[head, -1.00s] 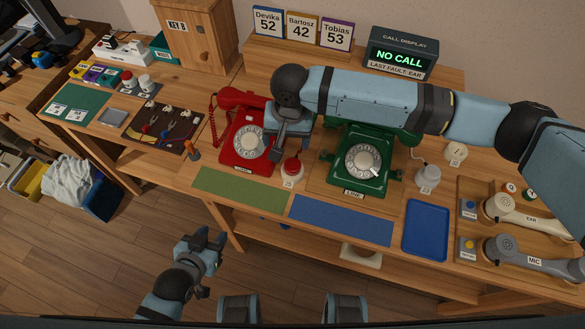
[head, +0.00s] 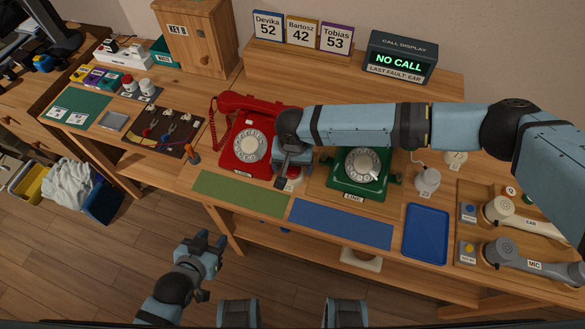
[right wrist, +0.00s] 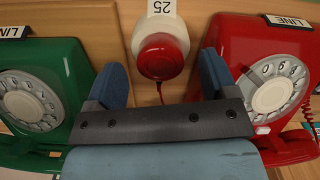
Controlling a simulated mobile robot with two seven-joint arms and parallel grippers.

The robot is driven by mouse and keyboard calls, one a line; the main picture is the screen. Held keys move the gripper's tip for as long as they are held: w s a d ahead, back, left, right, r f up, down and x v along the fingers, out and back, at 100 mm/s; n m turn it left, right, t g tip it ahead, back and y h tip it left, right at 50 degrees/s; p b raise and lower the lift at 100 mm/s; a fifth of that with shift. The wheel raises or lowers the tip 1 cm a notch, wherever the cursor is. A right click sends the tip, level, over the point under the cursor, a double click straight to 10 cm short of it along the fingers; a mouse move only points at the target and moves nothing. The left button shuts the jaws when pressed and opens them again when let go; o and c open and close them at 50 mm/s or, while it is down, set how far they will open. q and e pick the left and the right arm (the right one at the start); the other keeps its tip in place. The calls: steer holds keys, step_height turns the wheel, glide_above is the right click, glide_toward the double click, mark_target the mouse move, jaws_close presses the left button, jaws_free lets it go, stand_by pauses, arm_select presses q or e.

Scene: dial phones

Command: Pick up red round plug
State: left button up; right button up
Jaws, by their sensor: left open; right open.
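The red round plug (right wrist: 160,56) sits on a white round base with a "25" label in the right wrist view. In the head view the plug (head: 295,172) is mostly hidden under my right gripper (head: 289,173). In the right wrist view my right gripper (right wrist: 163,78) is open, with one blue finger to each side of the plug. The fingers look apart from it, and nothing is held. My left gripper (head: 213,245) is open and empty, low in front of the table.
The red dial phone (head: 243,150) stands left of the plug and the green dial phone (head: 345,185) stands right, both close to my right gripper. A green mat (head: 240,193), blue mat (head: 340,223) and blue tray (head: 426,234) lie along the front edge.

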steer(key=shift+f, duration=0.95)
steer(key=shift+c, duration=0.4)
steer(key=c, duration=0.9)
steer(key=shift+o, duration=0.2)
